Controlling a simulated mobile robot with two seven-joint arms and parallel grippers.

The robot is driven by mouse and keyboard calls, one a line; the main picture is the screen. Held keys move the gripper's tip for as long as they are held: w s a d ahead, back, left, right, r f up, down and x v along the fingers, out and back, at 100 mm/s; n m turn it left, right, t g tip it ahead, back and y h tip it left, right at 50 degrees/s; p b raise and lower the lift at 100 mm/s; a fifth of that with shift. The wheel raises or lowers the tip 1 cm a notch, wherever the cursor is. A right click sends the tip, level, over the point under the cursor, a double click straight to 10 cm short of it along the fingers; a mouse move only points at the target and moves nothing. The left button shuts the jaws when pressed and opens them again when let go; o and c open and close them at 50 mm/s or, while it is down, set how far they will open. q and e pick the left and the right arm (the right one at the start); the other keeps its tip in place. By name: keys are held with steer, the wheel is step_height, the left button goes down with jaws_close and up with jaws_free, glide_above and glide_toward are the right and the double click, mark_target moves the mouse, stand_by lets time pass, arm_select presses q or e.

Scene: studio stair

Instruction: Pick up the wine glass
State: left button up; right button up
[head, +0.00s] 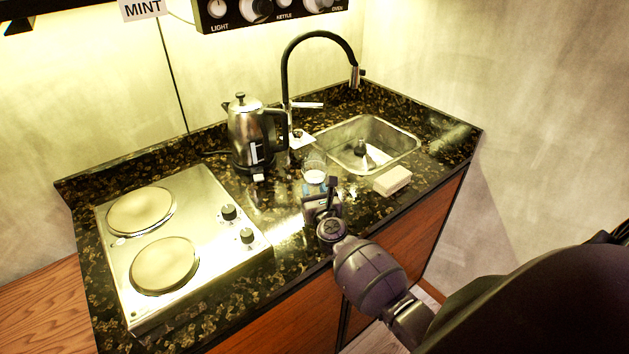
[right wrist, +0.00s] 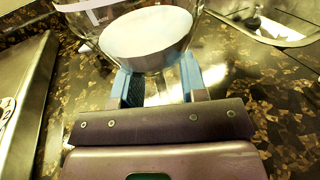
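A clear glass (head: 314,166) with a white lower part stands on the dark stone counter, between the kettle and the sink. It looks like the wine glass, but I cannot make out a stem. In the right wrist view the glass (right wrist: 150,38) fills the top middle, just beyond the fingertips. My right gripper (head: 316,190) is at the near side of the glass. In the right wrist view its blue-padded fingers (right wrist: 158,72) are apart, with counter visible between them. The fingertips overlap the glass's lower edge; I cannot tell whether they touch. My left gripper is not in view.
A steel kettle (head: 250,135) stands behind left of the glass. A two-plate hob (head: 200,215) is on the left. The sink (head: 385,150) and black tap (head: 285,70) are behind right. A pale block (head: 392,180) lies at the sink's front edge.

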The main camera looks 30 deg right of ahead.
steer(key=shift+c, duration=0.4)
jaws_close()
steer(key=shift+r, duration=0.25)
